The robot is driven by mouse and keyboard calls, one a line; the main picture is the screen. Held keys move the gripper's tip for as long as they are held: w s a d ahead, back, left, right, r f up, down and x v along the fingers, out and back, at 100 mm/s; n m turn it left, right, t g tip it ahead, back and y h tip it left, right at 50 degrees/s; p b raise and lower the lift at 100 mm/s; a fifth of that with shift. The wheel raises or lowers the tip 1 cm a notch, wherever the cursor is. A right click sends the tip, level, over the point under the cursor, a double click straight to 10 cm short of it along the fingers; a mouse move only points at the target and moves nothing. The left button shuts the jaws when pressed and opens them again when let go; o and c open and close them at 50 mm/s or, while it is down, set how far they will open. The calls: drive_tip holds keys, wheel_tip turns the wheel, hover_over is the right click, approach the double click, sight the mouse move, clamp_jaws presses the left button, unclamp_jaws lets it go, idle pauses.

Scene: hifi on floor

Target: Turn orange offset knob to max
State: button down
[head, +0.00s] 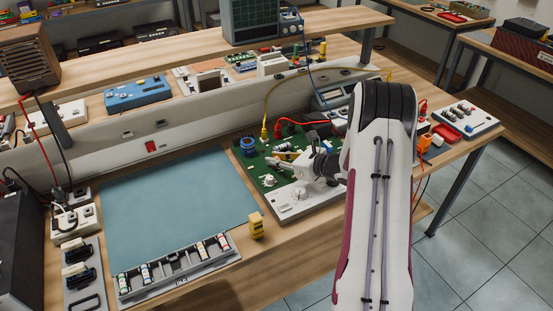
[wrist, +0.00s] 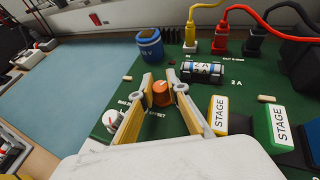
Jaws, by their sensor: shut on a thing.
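The orange offset knob (wrist: 161,95) stands on the green circuit board (wrist: 195,95), above a partly covered printed label. My gripper (wrist: 163,86) is shut on the knob, with one yellow-sided finger on its left and one on its right. The knob's top shows between the fingertips; a small mark on it is too small to read surely. In the head view my gripper (head: 305,168) reaches down over the board (head: 247,158) from the right, and I cannot make out the knob there.
A white knob (wrist: 112,120) is left of my fingers. Yellow and green STAGE blocks (wrist: 219,112) stand close on the right. A blue round part (wrist: 150,43), a fuse holder (wrist: 203,71) and plugged cables (wrist: 222,38) lie behind. The blue mat (head: 175,195) is clear.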

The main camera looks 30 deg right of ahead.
drive_tip(key=shift+w+a+r+m+t+h, duration=0.15)
drive_tip(key=shift+m+t+h, duration=0.1)
drive_tip(key=shift+m+h, duration=0.7)
drive_tip(key=shift+w+r+m+t+h, duration=0.1)
drive_tip(key=shift+m+t+h, duration=0.15)
drive_tip(key=shift+m+h, duration=0.65)
drive_tip(key=shift+s+m+h, duration=0.1)
drive_tip(key=shift+m+h, duration=0.25)
drive_tip(key=shift+h, duration=0.4)
drive_tip(key=c, duration=2.2)
unclamp_jaws()
drive_tip(key=shift+s+f, duration=0.1)
drive_tip(key=shift+f, duration=0.05)
drive_tip(key=shift+s, duration=0.1)
drive_tip(key=shift+v, duration=3.65)
